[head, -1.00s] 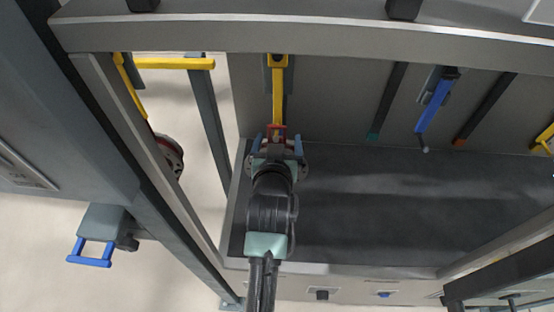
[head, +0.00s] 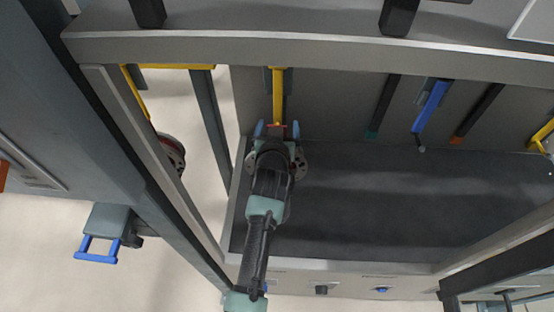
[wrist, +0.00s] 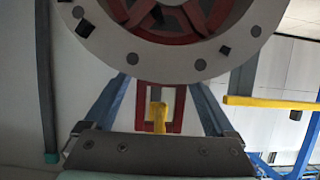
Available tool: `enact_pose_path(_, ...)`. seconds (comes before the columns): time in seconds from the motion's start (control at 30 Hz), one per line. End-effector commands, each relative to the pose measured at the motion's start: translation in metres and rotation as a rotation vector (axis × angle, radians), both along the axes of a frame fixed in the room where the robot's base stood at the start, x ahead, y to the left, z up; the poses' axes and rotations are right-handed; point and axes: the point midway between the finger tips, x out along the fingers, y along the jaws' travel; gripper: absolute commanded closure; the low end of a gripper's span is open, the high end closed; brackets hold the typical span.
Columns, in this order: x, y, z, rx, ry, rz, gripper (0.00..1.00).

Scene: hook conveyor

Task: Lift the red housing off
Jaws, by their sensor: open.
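The red housing shows in the wrist view as a round body with red ribs (wrist: 185,35), a pale flange ring with bolt holes and a red rectangular loop (wrist: 179,122) below. A yellow hook (wrist: 158,113) shows inside the loop. In the head view the hook's yellow bar (head: 278,95) hangs from above, and only a little red shows at its lower end; my arm hides most there. My gripper (head: 278,128) is open. Its blue fingers stand on either side of the loop in the wrist view (wrist: 160,105), with gaps visible on both sides.
A grey beam (head: 300,45) crosses above my arm. A dark bed (head: 370,200) lies to the right. A blue bar (head: 431,105) and dark bars hang further right. A grey post (head: 150,170) stands left, with another dark red round part (head: 172,153) beside it.

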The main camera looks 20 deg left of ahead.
Motion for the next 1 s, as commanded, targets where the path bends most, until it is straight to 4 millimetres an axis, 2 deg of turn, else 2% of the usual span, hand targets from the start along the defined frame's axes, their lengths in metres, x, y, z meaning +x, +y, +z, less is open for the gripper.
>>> enact_pose_path(0.07, -0.0001, 0.0, 0.0, 0.0, 0.0, 0.0, 0.1)
enact_pose_path(0.1, -0.0001, 0.0001, 0.0, 0.0, 0.0, 0.0, 0.14)
enact_pose_path(0.5, -0.0003, 0.0002, 0.0001, 0.0, 0.0, 0.001, 0.86)
enact_pose_path(0.6, -0.0003, 0.0002, 0.0001, 0.0, 0.0, 0.0, 1.0)
enact_pose_path(0.83, -0.0003, 0.0002, 0.0001, 0.0, 0.0, 0.001, 1.0)
enact_pose_path(0.87, 0.0021, 0.0012, 0.008, 0.005, -0.016, -0.001, 1.0)
enact_pose_path(1.0, 0.002, 0.0013, 0.0079, 0.005, -0.016, -0.001, 1.0)
